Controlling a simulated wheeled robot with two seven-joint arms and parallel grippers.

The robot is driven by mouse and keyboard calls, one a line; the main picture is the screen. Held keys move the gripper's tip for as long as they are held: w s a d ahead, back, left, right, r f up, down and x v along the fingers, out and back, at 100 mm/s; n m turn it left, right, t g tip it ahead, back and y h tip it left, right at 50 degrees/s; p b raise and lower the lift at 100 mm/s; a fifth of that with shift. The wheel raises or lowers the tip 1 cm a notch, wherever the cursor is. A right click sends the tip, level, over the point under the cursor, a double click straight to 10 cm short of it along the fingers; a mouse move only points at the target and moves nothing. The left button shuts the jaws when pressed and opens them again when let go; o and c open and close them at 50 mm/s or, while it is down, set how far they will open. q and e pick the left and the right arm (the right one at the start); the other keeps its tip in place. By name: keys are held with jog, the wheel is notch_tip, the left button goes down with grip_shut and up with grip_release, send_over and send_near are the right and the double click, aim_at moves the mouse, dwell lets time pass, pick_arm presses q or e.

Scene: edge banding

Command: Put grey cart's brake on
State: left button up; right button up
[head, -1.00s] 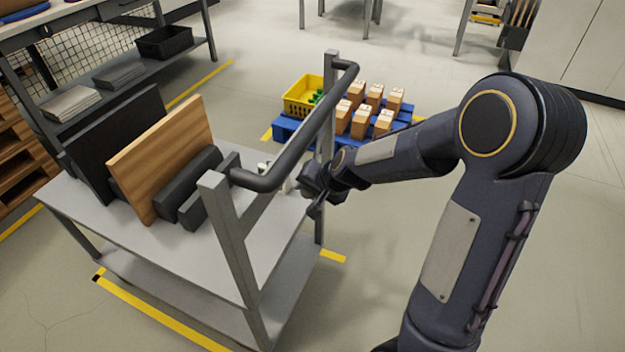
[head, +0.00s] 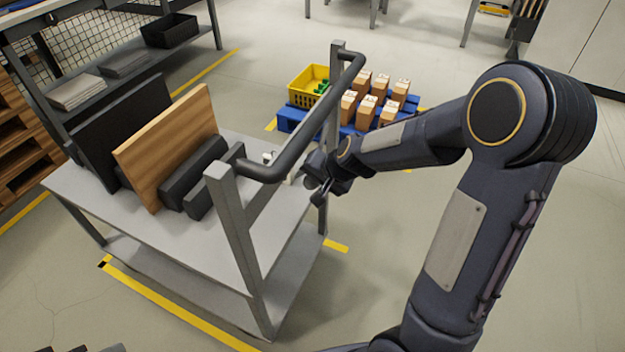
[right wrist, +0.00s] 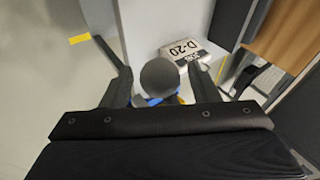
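The grey cart (head: 92,197) stands at the left, with an upright post at each end of its dark push handle (head: 300,133). My right gripper (head: 318,182) is beside the cart's right edge, below the handle. In the right wrist view its two fingers (right wrist: 162,85) stand apart, with a round dark grey knob (right wrist: 160,76) between them. I cannot tell whether they touch the knob or whether it belongs to the brake. Blue and yellow parts show just below the knob. A white D-20 label (right wrist: 190,52) is close by.
A wooden board (head: 165,150) and dark panels (head: 118,130) stand on the cart. Behind it a blue pallet (head: 290,118) holds a yellow crate (head: 303,92) and several cartons. A workbench (head: 200,48) is at the back left.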

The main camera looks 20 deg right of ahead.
jog(key=p+v, duration=0.3)
jog(key=v, duration=0.4)
jog(key=shift+s+r, duration=0.25)
dwell(0.3)
